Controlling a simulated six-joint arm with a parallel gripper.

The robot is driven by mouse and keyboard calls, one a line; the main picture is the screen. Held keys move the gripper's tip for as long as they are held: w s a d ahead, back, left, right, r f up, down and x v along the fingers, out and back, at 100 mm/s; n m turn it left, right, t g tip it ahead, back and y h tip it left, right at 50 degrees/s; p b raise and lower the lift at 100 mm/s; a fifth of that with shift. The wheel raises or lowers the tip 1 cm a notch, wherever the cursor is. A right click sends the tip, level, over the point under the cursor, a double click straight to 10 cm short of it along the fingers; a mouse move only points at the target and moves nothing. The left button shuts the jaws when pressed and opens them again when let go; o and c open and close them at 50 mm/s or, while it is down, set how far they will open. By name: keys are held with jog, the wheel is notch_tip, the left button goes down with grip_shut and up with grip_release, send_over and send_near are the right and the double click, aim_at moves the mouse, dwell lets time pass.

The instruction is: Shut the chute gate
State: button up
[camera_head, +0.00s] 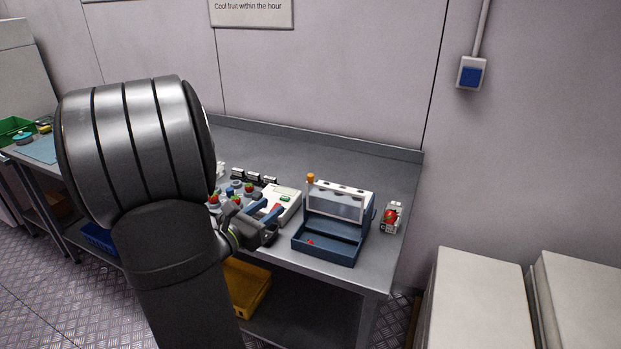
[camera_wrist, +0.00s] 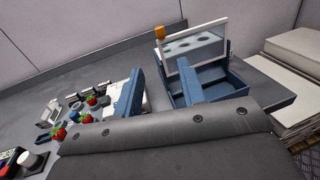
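The chute (camera_head: 328,244) is a blue open-fronted box on the steel bench, with a small red spot inside. Its gate looks like the clear, white-framed panel (camera_head: 338,206) standing at the back of the box; an orange knob (camera_head: 310,178) sits at its upper left corner. In the wrist view the panel (camera_wrist: 196,48) and knob (camera_wrist: 159,32) show beyond my fingers. I cannot tell how the panel is hinged. My gripper (camera_head: 270,213) is left of the chute, apart from it. Its two blue fingers are spread with nothing visible between them (camera_wrist: 168,88).
A white device with a green display (camera_head: 285,197) stands just left of the chute, behind my gripper. Several strawberries (camera_head: 249,187) lie further left. A punnet with a red berry (camera_head: 391,217) stands right of the chute. A yellow crate (camera_head: 247,286) sits below.

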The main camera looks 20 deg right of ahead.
aim_at(309, 179)
jog(key=x, duration=1.7)
jog(key=shift+d, duration=0.15)
grip_shut()
